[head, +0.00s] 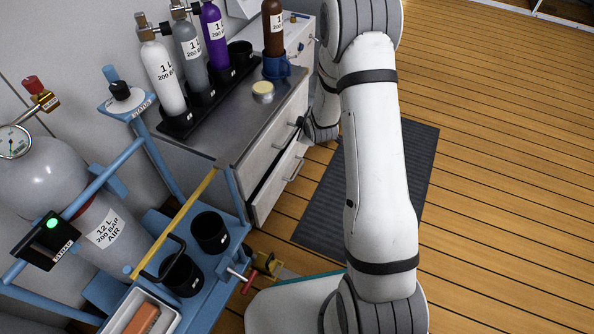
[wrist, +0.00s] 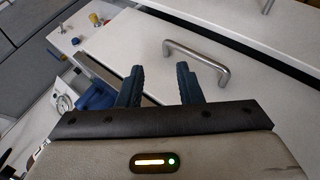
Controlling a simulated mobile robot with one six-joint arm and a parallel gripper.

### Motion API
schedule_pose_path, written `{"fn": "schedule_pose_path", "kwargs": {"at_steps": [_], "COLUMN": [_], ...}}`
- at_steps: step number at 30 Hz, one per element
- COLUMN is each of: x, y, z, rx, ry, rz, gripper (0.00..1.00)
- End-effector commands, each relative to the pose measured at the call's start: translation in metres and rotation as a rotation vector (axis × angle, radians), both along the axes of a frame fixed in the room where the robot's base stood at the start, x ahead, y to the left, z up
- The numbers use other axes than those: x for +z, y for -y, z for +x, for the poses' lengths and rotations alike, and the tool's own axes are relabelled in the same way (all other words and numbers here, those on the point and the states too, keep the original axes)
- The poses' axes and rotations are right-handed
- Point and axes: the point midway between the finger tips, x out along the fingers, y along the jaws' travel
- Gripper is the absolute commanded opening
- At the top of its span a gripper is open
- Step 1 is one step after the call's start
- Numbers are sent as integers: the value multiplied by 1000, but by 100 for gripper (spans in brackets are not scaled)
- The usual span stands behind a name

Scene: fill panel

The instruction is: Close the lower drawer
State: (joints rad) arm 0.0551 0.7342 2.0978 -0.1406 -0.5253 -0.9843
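The lower drawer (head: 268,199) is in the cabinet under the grey worktop. Its front stands a little out from the cabinet, with a dark gap behind it. Its bar handle (head: 294,169) faces the floor mat side. My gripper is at the cabinet front, near the drawer handles, and my arm partly hides it in the head view. In the wrist view my gripper (wrist: 158,68) is open, with nothing between its two dark fingers. A metal bar handle (wrist: 196,60) on a white front lies just beyond the fingertips; I cannot tell whether they touch it.
The upper drawer (head: 268,143) is above the lower one. A blue cart (head: 222,250) with black cups adjoins the cabinet. A dark mat (head: 325,205) lies on the clear wooden floor.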

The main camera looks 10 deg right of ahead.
Motion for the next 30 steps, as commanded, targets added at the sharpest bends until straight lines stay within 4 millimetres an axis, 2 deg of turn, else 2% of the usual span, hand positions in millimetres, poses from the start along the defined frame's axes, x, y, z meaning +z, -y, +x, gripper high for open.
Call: {"fn": "schedule_pose_path", "kwargs": {"at_steps": [1,7,11,15,19,24,27,30], "x": [-28,-110,-162,-210,-240,-259,-264,-267], "y": [0,-2,-5,-8,-10,-12,-13,-14], "z": [6,21,13,-7,-27,-47,-50,-42], "rx": [40,201,284,346,375,389,392,392], "ry": [30,213,333,460,548,617,634,641], "rz": [-31,-182,-285,-397,-477,-541,-558,-563], "gripper": [33,33,33,33,33,33,33,33]}}
